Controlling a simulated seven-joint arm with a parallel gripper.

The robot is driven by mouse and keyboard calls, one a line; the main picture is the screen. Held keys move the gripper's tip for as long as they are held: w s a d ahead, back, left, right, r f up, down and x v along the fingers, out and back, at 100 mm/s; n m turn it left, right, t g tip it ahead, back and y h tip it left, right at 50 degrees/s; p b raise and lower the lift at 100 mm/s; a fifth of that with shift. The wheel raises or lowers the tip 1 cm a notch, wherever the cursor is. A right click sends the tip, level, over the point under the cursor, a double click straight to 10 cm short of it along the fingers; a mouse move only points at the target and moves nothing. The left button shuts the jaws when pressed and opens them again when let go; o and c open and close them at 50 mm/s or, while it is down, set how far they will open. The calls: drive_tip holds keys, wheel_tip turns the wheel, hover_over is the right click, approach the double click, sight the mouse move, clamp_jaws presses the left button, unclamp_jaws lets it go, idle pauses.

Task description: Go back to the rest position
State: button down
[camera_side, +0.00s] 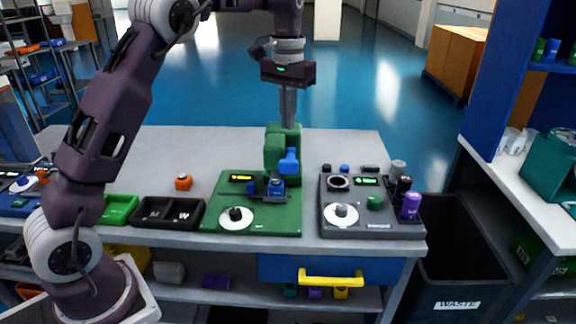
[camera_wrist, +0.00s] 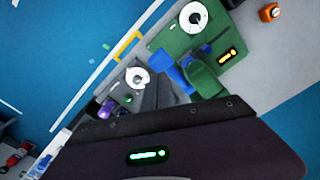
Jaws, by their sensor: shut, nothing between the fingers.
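My gripper (camera_side: 288,115) is shut and empty. It points down above the back of the green testing station (camera_side: 290,219), close over its green upright part (camera_side: 283,140); I cannot tell whether they touch. A blue part (camera_side: 289,162) sits on the front of the upright, with another blue piece (camera_side: 276,188) below it. In the wrist view the green station (camera_wrist: 186,40) is at upper right, and the fingers are dark and hard to make out.
A dark grey station (camera_side: 372,231) with a white dial and several small cylinders stands at right. A black two-part tray (camera_side: 168,226), a green tray (camera_side: 118,210) and an orange item (camera_side: 183,182) are at left. A yellow-handled drawer (camera_side: 330,276) is below. A waste bin (camera_side: 462,290) stands right of the table.

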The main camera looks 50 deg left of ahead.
drive_tip(key=s+d+r+t, duration=0.1)
drive_tip(key=s+d+r, duration=0.2)
drive_tip(key=s, duration=0.3)
drive_tip(key=s+d+r+m+t, duration=0.1)
drive_tip(key=s+d+r, duration=0.15)
drive_tip(key=s, duration=0.35)
drive_tip(key=s+d+r+t, duration=0.1)
drive_tip(key=s+d+r, duration=0.15)
drive_tip(key=s, duration=0.35)
drive_tip(key=s+d+f+m+t, duration=0.1)
drive_tip(key=s+f, duration=0.2)
drive_tip(key=s, duration=0.4)
drive_tip(key=s+d+f+m+t, duration=0.1)
drive_tip(key=s+f, duration=0.2)
drive_tip(key=s, duration=0.4)
drive_tip(key=shift+d+f+t, duration=0.15)
drive_tip(key=shift+d+t, duration=0.15)
